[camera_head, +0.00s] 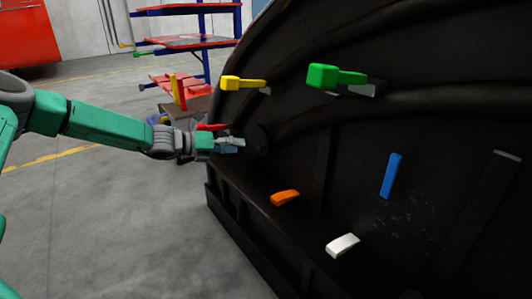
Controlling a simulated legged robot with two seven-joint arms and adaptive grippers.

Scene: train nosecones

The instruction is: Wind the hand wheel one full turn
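No hand wheel shows clearly. A small dark round shape (262,138) on the black nosecone (330,170) sits just right of my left gripper, too dark to make out as a wheel. My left gripper (236,145) reaches in from the left, its fingers pointing right toward the nosecone's left edge. A pale grey piece and a bluish piece show at its tip. I cannot tell whether it is open or holds something, or whether it touches the nosecone. My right gripper is out of view.
Yellow (241,83), green (335,76), blue (391,175), orange (285,198) and white (342,245) handle-like pieces stick out from the nosecone. A red piece (212,127) is just above my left gripper. A red-and-blue shelf rack (185,42) stands behind. The floor at left is clear.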

